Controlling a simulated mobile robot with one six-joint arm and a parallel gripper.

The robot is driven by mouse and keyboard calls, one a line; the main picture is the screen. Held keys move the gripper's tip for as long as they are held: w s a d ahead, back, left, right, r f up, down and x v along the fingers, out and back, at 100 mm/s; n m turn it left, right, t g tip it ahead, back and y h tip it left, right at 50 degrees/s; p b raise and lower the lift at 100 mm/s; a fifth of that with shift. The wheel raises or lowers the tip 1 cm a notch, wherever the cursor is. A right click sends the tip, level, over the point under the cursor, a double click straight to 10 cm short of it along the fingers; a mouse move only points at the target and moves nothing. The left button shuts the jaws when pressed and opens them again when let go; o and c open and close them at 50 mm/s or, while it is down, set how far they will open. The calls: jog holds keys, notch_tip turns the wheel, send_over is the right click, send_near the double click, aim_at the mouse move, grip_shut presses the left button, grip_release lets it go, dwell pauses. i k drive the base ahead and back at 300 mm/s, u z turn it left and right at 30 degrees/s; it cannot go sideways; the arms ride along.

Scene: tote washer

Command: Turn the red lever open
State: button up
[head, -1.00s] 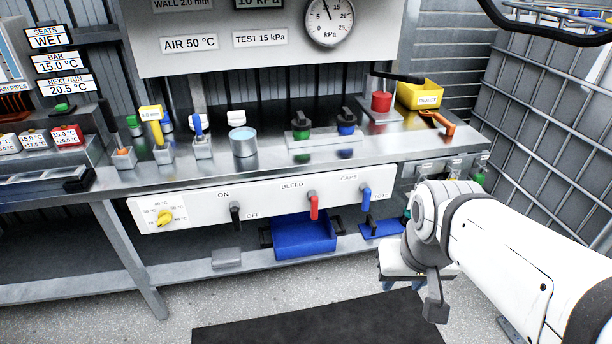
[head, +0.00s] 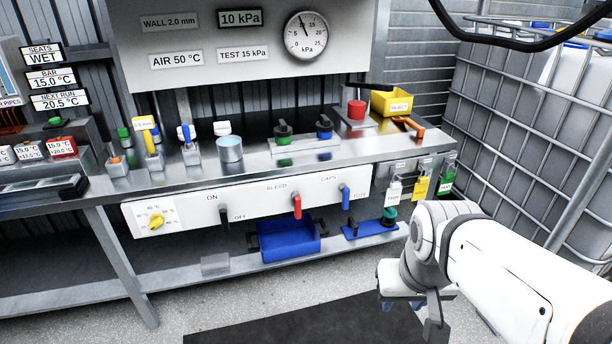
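The red lever (head: 297,207) is on the white front panel (head: 180,207) under the word BLEED, in the head view. Its handle hangs down from a grey pivot. My gripper (head: 412,302) is at the lower right, in front of the bench and below the panel. It is well apart from the red lever. My arm partly hides its fingers, so I cannot tell whether they are open or shut.
A black lever (head: 224,216) and a blue lever (head: 346,197) flank the red one. A yellow knob (head: 156,221) is at the panel's left. A blue bin (head: 289,243) sits on the shelf below. Coloured tags (head: 420,187) hang at the right. A caged tank (head: 520,130) stands far right.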

aim_at(296, 196)
jog(key=i, duration=0.9)
jog(key=u, duration=0.05)
